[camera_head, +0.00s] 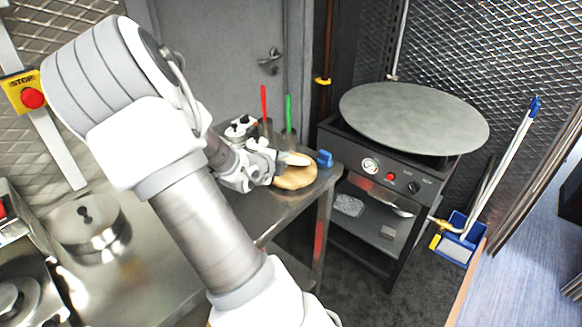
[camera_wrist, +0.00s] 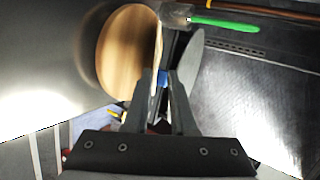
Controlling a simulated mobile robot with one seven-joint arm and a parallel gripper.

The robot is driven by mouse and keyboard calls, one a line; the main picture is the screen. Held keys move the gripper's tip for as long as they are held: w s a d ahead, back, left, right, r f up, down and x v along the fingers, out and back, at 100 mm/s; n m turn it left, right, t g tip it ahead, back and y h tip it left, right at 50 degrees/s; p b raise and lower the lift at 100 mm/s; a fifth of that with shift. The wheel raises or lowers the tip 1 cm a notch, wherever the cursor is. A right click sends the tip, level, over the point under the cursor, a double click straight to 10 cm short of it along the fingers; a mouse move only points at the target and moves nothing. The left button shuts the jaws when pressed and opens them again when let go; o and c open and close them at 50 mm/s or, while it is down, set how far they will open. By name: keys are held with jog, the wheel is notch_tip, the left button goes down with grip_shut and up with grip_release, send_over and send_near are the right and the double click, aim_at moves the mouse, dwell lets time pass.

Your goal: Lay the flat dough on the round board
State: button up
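The round wooden board (camera_head: 295,180) lies near the far end of the steel counter. It also shows in the wrist view (camera_wrist: 122,52), left of the fingers. My gripper (camera_head: 281,161) is at the board's left side, low over it. The pale flat dough (camera_head: 299,159) juts from the fingertips over the board's far part. In the wrist view my gripper (camera_wrist: 160,85) has its fingers close together, and the dough (camera_wrist: 158,42) appears as a thin pale strip seen edge-on between them. I cannot tell whether it touches the board.
Two steel cups with a red (camera_head: 264,102) and a green handle (camera_head: 288,112) stand behind the board. A small blue item (camera_head: 325,158) sits right of it at the counter edge. A large griddle (camera_head: 415,115) stands beyond. A lidded steel pot (camera_head: 88,225) is at left.

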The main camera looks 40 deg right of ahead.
jog(key=p+v, duration=0.4)
jog(key=v, duration=0.3)
jog(key=shift+a+r, duration=0.15)
jog(key=shift+r, duration=0.1)
notch_tip(320, 180, up, 7)
jog(key=s+a+p, duration=0.1)
jog(key=a+p, duration=0.1)
jog(key=p, duration=0.5)
jog(key=shift+a, duration=0.2)
jog(key=shift+r, duration=0.1)
